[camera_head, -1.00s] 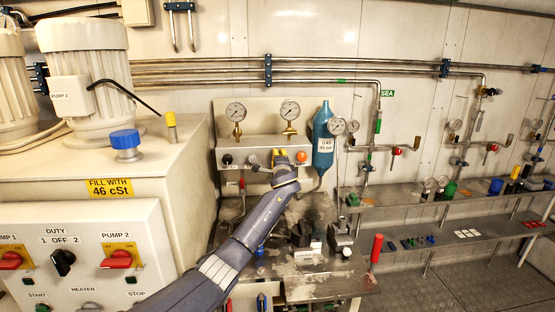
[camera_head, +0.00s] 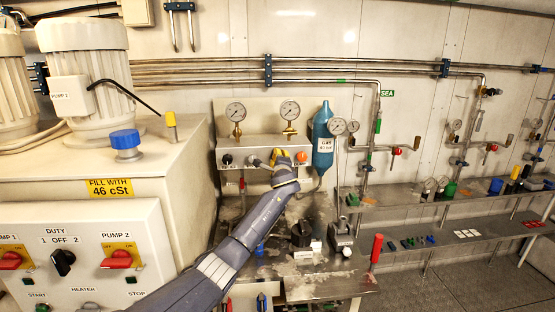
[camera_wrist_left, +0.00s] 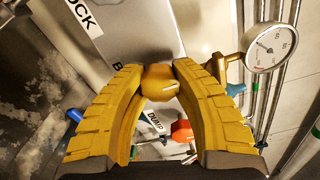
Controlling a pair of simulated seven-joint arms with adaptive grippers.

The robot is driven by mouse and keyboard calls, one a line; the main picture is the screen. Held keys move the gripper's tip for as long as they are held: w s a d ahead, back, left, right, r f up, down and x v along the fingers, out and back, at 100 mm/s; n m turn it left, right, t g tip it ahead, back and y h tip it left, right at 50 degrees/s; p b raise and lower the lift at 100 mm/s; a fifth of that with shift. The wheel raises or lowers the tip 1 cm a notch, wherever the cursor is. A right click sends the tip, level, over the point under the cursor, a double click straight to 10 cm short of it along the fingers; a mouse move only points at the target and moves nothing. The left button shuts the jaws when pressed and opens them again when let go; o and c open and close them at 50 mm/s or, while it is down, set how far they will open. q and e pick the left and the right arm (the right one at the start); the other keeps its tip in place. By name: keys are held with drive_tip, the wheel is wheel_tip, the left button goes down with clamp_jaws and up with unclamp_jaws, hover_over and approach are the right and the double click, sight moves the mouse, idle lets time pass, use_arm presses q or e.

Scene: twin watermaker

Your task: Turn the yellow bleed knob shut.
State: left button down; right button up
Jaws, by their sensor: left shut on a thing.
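The yellow bleed knob (camera_wrist_left: 160,84) shows in the left wrist view, between the two ridged yellow fingers of my left gripper (camera_wrist_left: 159,72). The fingertips close on it from both sides. In the head view, my left gripper (camera_head: 281,157) is up against the front of the grey valve panel (camera_head: 240,143), below and between two gauges. There the gripper hides the yellow knob. My right gripper is in neither view.
An orange-red knob (camera_head: 301,157) sits just right of my gripper, and a black knob (camera_head: 227,159) is further left. A blue cylinder (camera_head: 323,140) hangs right of the panel. A metal bench (camera_head: 300,272) with several small items lies below.

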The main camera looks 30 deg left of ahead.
use_arm(q)
drive_tip(key=c, duration=0.9)
unclamp_jaws()
drive_tip(key=shift+d, duration=0.1)
drive_tip(key=v, duration=1.2)
